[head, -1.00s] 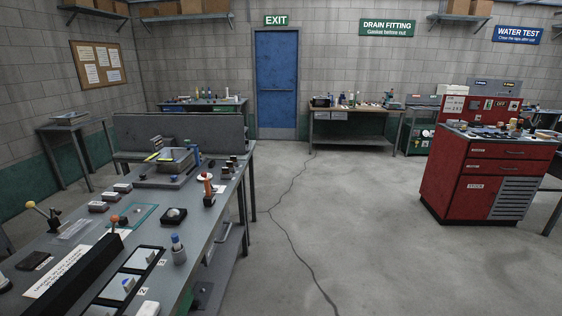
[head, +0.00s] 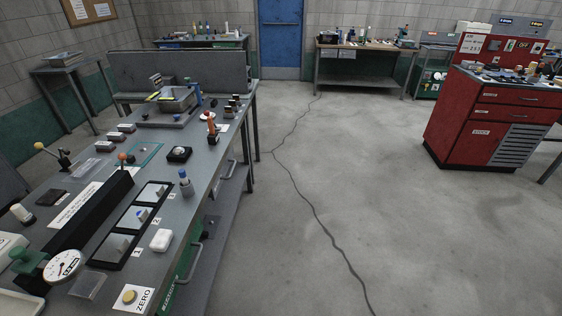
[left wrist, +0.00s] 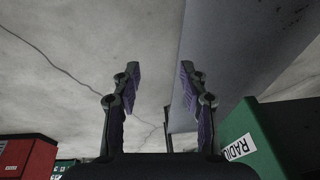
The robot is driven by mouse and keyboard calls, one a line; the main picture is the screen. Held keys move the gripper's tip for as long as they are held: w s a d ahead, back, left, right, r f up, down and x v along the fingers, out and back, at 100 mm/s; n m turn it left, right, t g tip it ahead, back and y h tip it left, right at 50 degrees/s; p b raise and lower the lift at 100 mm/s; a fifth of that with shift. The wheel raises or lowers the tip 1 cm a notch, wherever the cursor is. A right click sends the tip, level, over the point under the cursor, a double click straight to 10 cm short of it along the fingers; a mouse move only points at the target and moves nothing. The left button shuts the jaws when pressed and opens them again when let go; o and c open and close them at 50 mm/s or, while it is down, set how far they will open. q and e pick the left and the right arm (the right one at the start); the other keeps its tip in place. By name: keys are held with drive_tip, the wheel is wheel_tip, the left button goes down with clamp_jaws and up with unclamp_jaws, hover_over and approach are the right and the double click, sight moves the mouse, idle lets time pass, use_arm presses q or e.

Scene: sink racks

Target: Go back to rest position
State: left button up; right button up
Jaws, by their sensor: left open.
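My left gripper (left wrist: 159,80) shows in the left wrist view. Its two dark fingers with purple pads stand apart, with nothing between them. Behind it are the concrete floor and the underside of a grey surface. A green box with a white label (left wrist: 238,148) is to the right of the fingers. Neither gripper shows in the head view, and my right gripper is in no view.
A long grey workbench (head: 105,170) with tools, a dial gauge (head: 63,266) and a row of framed plates (head: 133,217) stands at the left. A red cabinet (head: 480,115) stands at the right. The cracked concrete floor (head: 330,170) between them is clear.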

use_arm(q)
drive_tip(key=s+a+f, duration=0.1)
drive_tip(key=s+f, duration=0.3)
drive_tip(key=f, duration=0.4)
drive_tip(key=s+a+f, duration=0.1)
drive_tip(key=s+f, duration=0.3)
drive_tip(key=f, duration=0.4)
drive_tip(key=s+f+g, duration=0.1)
drive_tip(key=s+f, duration=0.8)
drive_tip(key=s, duration=0.4)
drive_tip(key=shift+s+g, duration=0.3)
drive_tip(key=shift+s, duration=0.05)
